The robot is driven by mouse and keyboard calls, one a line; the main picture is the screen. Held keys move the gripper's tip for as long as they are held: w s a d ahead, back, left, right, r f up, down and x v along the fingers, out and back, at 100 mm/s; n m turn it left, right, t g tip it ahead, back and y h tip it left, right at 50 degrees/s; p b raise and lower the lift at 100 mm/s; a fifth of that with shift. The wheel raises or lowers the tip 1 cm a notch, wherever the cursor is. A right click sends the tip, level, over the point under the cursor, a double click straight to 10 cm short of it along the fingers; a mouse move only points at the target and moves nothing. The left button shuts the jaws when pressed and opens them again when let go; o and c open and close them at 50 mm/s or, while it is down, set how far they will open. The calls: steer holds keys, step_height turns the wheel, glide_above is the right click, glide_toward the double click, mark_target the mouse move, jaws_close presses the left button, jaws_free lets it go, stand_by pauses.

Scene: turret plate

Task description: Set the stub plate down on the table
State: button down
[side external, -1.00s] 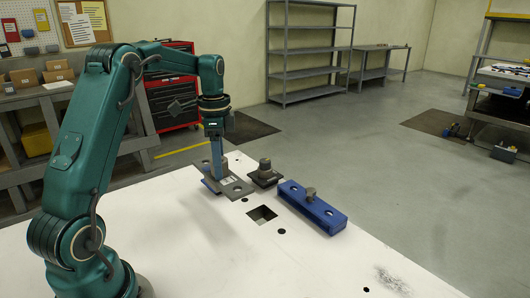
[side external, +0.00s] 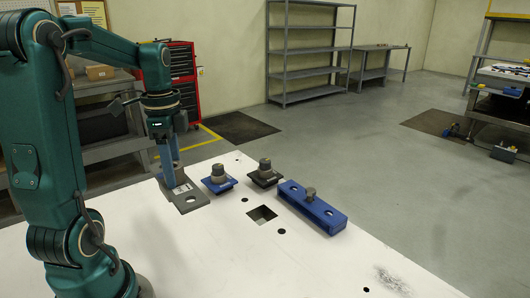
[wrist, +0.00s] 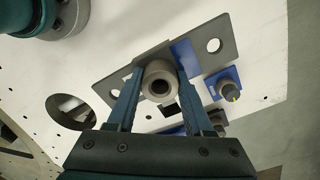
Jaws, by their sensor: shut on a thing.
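The stub plate (side external: 189,203) is a flat grey plate with a round hole near each end and a round stub in the middle. In the side view it is at the table's back-left edge, low over the white table (side external: 150,245); I cannot tell whether it touches. My gripper (side external: 172,180) points down onto it. In the wrist view my gripper (wrist: 157,95) is shut on the stub, one finger on each side, with the grey plate (wrist: 107,88) slanting across behind it. The plate's underside is hidden.
A small blue base with a knob (side external: 219,182) stands right of the plate, then a dark base with a knob (side external: 264,175). A long blue block (side external: 313,208) lies further right. The table has a square opening (side external: 262,214). Its front is clear.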

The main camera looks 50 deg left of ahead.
steer(key=shift+w+d+f, duration=1.3)
steer(key=shift+d+f, duration=0.05)
steer(key=shift+f, duration=0.45)
steer(key=shift+w+d+f, duration=1.25)
steer(key=shift+d+f, duration=0.15)
steer(key=shift+f, duration=0.35)
steer(key=shift+w+d+f, duration=1.3)
steer(key=shift+d+f, duration=0.05)
steer(key=shift+f, duration=0.45)
steer(key=shift+c, duration=1.5)
jaws_free()
steer(key=shift+f, duration=0.15)
